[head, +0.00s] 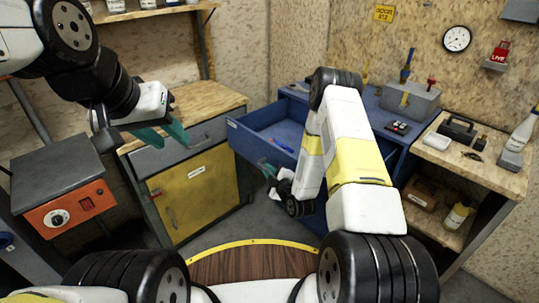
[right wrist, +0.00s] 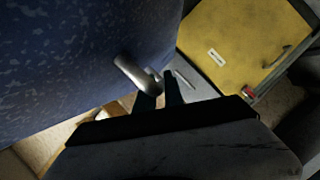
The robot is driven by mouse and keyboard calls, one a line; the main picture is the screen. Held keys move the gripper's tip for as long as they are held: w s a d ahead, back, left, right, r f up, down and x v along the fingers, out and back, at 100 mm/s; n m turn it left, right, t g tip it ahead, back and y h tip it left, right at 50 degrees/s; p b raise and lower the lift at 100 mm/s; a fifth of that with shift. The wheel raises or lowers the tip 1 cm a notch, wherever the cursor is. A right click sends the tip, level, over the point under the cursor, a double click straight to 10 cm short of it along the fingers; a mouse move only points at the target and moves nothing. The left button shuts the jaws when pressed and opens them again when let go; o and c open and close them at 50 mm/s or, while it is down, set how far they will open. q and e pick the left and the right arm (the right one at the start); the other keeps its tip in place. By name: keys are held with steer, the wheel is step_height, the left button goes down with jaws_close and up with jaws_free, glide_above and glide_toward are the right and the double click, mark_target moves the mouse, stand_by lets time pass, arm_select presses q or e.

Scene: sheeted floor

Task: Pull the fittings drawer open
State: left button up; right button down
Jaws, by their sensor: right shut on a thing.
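The blue fittings drawer (head: 236,137) stands pulled out of the blue workbench, and its open inside shows in the head view. My right gripper (head: 268,172) is at the drawer front, partly hidden by its own arm. In the right wrist view, its dark fingers (right wrist: 160,88) are closed at the drawer's metal bar handle (right wrist: 136,74), against the scuffed blue front (right wrist: 70,60). My left gripper (head: 170,136) has teal fingers spread apart, empty, in front of the grey drawer of the wooden-topped cabinet.
A yellow-doored cabinet (head: 195,192) stands left of the drawer. An orange-fronted box with a knob (head: 70,212) is at far left. A small item lies in the drawer. Grey floor shows below it.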

steer(key=shift+s, duration=0.1)
steer(key=c, duration=1.5)
jaws_free()
steer(key=shift+o, duration=0.2)
steer(key=v, duration=0.7)
steer(key=shift+s+d, duration=0.15)
steer(key=shift+s, duration=0.2)
steer(key=shift+r, duration=0.1)
